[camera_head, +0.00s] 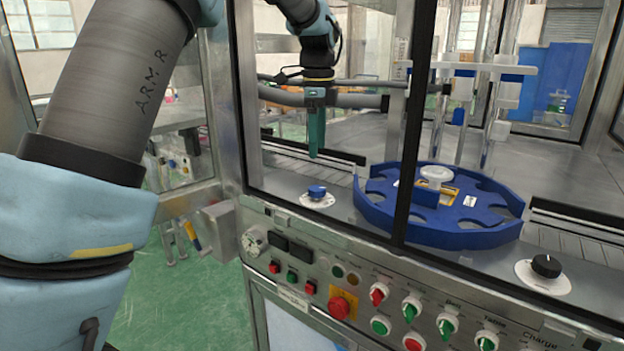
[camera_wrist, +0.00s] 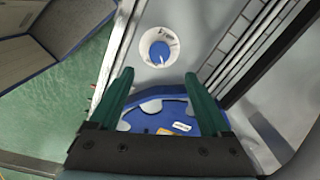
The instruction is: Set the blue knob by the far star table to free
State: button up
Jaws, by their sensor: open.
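The blue knob (camera_head: 317,192) sits on a round white dial plate on the steel deck, left of the blue star table (camera_head: 372,207). The knob also shows in the wrist view (camera_wrist: 160,50), above and between the fingertips as pictured. A pale mark shows on it, but the dial lettering is too small to read. My gripper (camera_head: 316,155) has green fingers pointing down, above the knob and apart from it. In the wrist view my gripper (camera_wrist: 158,76) is open and empty, with the star table partly showing between and below its fingers.
A black knob (camera_head: 546,266) on another white plate stands right of the star table. A dark upright frame post (camera_head: 412,130) crosses in front of the deck. The front panel carries several buttons and switches, including a red button (camera_head: 340,306). A conveyor runs behind the blue knob.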

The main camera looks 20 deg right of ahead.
aim_at(317, 188)
notch_tip(317, 188, down, 10)
jog(key=shift+f+p, duration=0.2)
jog(key=shift+p, duration=0.65)
grip_shut()
